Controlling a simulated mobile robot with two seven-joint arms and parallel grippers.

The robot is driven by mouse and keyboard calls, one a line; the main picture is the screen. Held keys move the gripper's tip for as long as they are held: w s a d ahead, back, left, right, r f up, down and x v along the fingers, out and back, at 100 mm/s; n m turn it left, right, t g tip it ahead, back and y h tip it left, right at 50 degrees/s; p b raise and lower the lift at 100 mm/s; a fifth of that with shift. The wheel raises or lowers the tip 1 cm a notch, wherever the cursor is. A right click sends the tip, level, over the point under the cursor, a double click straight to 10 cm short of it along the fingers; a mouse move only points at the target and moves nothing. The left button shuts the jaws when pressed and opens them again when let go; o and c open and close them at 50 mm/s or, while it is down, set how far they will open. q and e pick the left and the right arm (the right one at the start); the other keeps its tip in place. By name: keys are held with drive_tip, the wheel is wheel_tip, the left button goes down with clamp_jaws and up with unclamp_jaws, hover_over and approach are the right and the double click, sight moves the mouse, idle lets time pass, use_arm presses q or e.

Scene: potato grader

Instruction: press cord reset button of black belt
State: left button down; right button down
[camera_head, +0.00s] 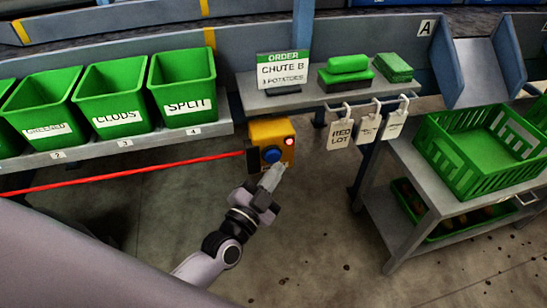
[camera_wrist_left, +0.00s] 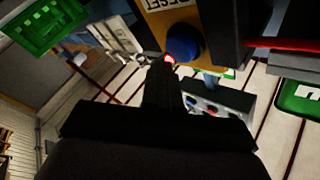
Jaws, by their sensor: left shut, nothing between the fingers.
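The yellow cord reset box (camera_head: 266,134) hangs below the shelf edge in the head view, with a blue button (camera_head: 271,155) and a lit red lamp (camera_head: 289,141). A red cord (camera_head: 120,173) runs left from the box. My left gripper (camera_head: 272,176) is shut and empty, its tips just below and in front of the blue button. In the left wrist view the box (camera_wrist_left: 160,15) carries the word RESET, and the blue button (camera_wrist_left: 183,43) is just beyond the shut fingers (camera_wrist_left: 165,72). I cannot tell whether the tips touch the button. My right gripper is not in view.
Green bins (camera_head: 183,85) stand on a ledge at left. A shelf (camera_head: 262,99) holds an order sign (camera_head: 283,71) and green sponges or brushes (camera_head: 346,72), with tags (camera_head: 341,134) hanging below. A cart (camera_head: 400,168) with a green crate (camera_head: 478,150) stands at right. The floor below is open.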

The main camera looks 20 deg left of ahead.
use_arm(q)
drive_tip(key=shift+w+a, duration=0.1)
drive_tip(key=shift+w, duration=0.05)
idle(0.6)
drive_tip(key=shift+w+a, duration=0.15)
drive_tip(key=shift+w, duration=0.05)
drive_tip(key=shift+w+a, duration=0.3)
drive_tip(key=shift+w, duration=0.15)
idle(0.8)
drive_tip(key=shift+s, duration=0.1)
drive_tip(key=shift+s+d+p, duration=0.55)
drive_tip(key=shift+s+p, duration=0.05)
drive_tip(key=shift+s, duration=0.1)
drive_tip(key=s+d, duration=0.1)
drive_tip(key=s+d+p, duration=0.1)
drive_tip(key=s+p, duration=0.1)
drive_tip(key=s, duration=0.1)
drive_tip(key=shift+s+d, duration=0.1)
drive_tip(key=shift+d, duration=0.3)
